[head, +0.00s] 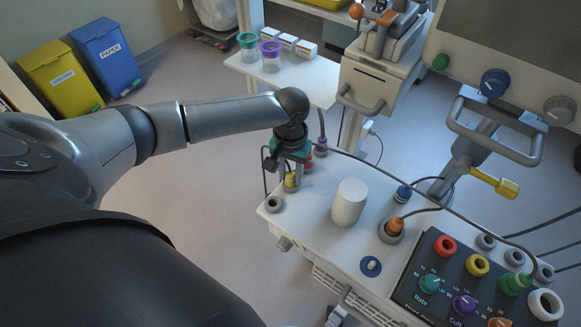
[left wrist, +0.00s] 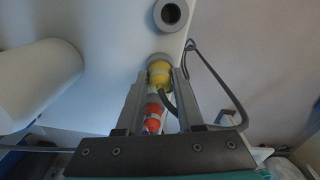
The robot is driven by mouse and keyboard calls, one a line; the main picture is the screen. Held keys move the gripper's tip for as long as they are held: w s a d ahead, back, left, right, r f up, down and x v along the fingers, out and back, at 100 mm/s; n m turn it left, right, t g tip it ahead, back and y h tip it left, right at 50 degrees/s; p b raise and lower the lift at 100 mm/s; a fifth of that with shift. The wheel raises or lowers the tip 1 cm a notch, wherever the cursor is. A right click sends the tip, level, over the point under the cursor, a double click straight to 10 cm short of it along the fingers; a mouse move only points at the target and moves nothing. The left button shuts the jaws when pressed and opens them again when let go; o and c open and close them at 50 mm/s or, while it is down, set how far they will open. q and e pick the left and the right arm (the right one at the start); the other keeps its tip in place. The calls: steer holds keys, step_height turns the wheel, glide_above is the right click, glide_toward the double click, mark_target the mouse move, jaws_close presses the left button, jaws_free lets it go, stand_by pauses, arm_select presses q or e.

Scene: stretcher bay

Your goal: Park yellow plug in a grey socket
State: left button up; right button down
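The yellow plug (head: 290,181) stands at the far left corner of the white cart top. In the left wrist view the yellow plug (left wrist: 159,73) sits between my fingertips, with a grey socket ring (left wrist: 157,58) showing around its far end; how deep it sits is hidden. My left gripper (head: 291,168) reaches down from above, its fingers shut on the plug's sides. An empty grey socket (head: 274,203) lies just in front of it; it also shows in the left wrist view (left wrist: 171,13). My right gripper is not in view.
A red plug (left wrist: 153,112) stands close behind the yellow one. A white cylinder (head: 349,203) stands to the right. An orange plug (head: 396,226), a blue plug (head: 403,194) and a control panel (head: 460,278) are further right. Dark cables cross the cart.

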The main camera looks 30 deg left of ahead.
arm_select(q)
steer(key=o, duration=0.4)
steer(key=shift+r, duration=0.1)
step_height(320, 180, up, 15)
steer(key=shift+r+p, duration=0.1)
steer(key=shift+p, duration=1.15)
